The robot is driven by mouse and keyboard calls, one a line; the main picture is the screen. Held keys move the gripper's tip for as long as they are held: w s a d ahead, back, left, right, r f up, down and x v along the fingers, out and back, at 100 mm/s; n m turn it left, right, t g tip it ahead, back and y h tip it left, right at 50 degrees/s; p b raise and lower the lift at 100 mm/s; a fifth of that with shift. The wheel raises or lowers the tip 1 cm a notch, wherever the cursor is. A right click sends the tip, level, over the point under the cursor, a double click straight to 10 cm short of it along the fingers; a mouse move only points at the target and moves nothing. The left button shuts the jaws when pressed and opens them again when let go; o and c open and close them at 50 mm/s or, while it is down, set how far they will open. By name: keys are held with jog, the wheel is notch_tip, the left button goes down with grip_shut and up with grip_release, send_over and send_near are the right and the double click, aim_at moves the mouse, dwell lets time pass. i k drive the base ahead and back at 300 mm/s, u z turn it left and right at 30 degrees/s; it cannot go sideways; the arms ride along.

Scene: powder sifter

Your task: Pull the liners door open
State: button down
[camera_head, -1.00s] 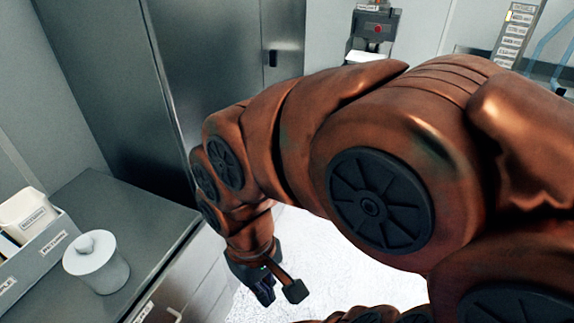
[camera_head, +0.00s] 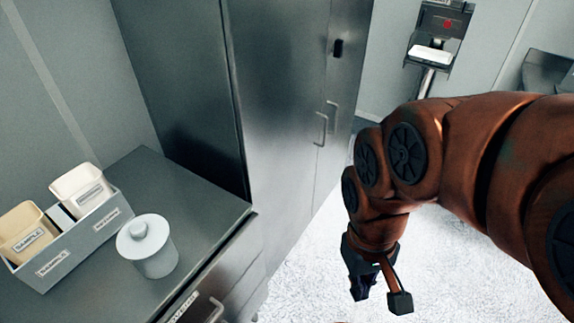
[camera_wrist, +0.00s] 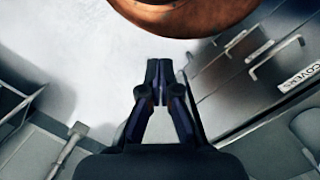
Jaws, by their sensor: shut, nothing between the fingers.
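No label that reads "liners" can be made out in either view, so I cannot tell which front is the liners door. The counter's front at the bottom of the head view has a bar handle (camera_head: 216,309) and a label too small to read. In the wrist view, a metal front at right has a bar handle (camera_wrist: 275,57) and a "COVERS" label (camera_wrist: 302,78). My gripper (camera_head: 360,292) points down, right of the counter and in front of the tall metal cabinet (camera_head: 275,100). Its fingertips meet in the wrist view (camera_wrist: 159,68), shut and empty, apart from any handle.
On the grey counter (camera_head: 175,180) stand a divided bin (camera_head: 75,245) with sample containers and a lidded white pot (camera_head: 148,250). The tall cabinet has upright handles (camera_head: 322,128). Pale floor (camera_head: 310,275) lies open around my gripper. A stand (camera_head: 432,50) is at the back.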

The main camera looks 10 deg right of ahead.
aim_at(276, 49)
jog(key=u, duration=0.05)
jog(key=k, duration=1.1)
jog(key=z, duration=0.55)
jog(key=i, duration=1.3)
jog(key=u, duration=0.9)
jog(key=i, duration=0.6)
jog(key=u, duration=0.05)
